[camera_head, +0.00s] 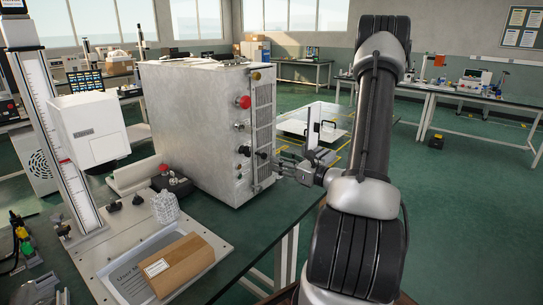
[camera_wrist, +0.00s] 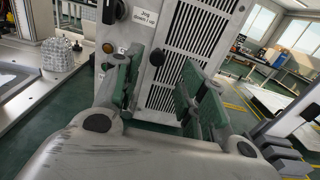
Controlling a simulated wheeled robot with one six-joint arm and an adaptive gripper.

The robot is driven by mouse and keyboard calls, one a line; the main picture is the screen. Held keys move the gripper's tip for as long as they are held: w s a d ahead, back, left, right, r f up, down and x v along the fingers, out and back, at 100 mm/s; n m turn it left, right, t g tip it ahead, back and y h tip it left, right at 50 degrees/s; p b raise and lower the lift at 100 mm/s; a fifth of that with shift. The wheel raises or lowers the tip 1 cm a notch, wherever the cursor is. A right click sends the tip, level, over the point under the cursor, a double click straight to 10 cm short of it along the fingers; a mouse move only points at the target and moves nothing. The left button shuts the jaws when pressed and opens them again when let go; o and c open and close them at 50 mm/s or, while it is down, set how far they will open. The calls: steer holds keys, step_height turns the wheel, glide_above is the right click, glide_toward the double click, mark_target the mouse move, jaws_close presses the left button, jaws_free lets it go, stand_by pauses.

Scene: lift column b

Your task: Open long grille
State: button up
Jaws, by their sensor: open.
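A grey metal cabinet (camera_head: 190,115) stands on the dark table, and its front panel faces right. The long grille (camera_head: 263,110), a tall slotted panel, runs down the right part of that face; it also shows in the wrist view (camera_wrist: 200,35). It looks flush with the face. A black round knob (camera_wrist: 157,57) sits at the grille's left edge. My gripper (camera_head: 279,161) is in front of the lower part of the face. In the wrist view my open gripper (camera_wrist: 155,78) has its fingers on either side of the knob; contact cannot be told.
Other knobs sit on the panel, including a red one (camera_head: 243,102). A measuring column (camera_head: 50,130) stands at left.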

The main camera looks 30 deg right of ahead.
mark_target(266, 156)
steer(key=x, duration=0.7)
steer(key=shift+w+a, duration=0.2)
steer(key=shift+a, duration=0.05)
steer(key=shift+c, duration=0.3)
jaws_close()
